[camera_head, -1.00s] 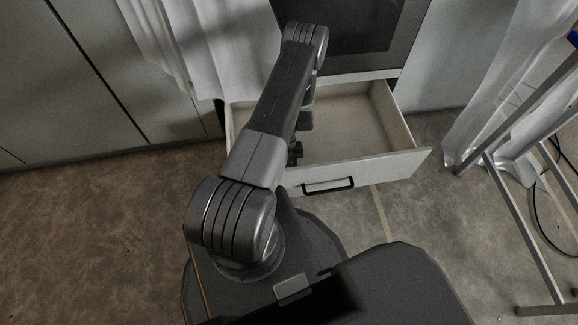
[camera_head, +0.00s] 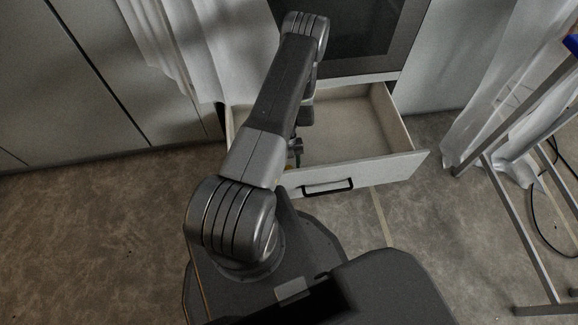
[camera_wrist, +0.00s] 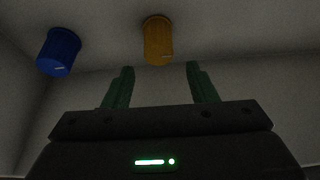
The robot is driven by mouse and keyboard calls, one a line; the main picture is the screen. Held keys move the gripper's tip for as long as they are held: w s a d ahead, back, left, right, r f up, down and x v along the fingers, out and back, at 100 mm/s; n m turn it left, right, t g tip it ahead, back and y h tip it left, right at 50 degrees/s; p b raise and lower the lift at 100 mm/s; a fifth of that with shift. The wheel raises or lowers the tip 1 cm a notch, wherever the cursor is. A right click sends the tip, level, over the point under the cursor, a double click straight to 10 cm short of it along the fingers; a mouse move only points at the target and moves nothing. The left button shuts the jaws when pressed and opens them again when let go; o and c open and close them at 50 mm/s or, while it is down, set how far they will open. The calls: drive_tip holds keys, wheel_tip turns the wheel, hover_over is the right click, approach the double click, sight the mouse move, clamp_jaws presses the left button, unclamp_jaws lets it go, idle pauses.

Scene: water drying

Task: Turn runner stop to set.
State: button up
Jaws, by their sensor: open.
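In the wrist view an orange knob (camera_wrist: 158,40) with a pale pointer mark near its lower edge sits above and between my fingertips. A blue knob (camera_wrist: 58,52), also with a pale mark, sits to the left. No label shows which is the runner stop. My gripper (camera_wrist: 163,75) is open and empty; its two green fingers stand apart, below the orange knob in the picture, with no contact visible. In the head view my arm reaches into the open drawer (camera_head: 350,125), and most of my gripper (camera_head: 294,152) is hidden by the arm.
The drawer's front panel with its black handle (camera_head: 328,187) stands between my base and the drawer's inside. A white cloth (camera_head: 205,45) hangs at the left. A metal rack (camera_head: 515,215) with cloth and a cable stands at the right. The floor at left is clear.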

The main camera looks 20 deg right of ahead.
sight(289, 168)
wheel_tip(289, 168, up, 6)
drive_tip(key=p, duration=0.4)
drive_tip(key=shift+f, duration=0.15)
wheel_tip(289, 168, down, 10)
drive_tip(key=b, duration=0.6)
drive_tip(key=shift+b, duration=0.3)
drive_tip(key=shift+r, duration=0.2)
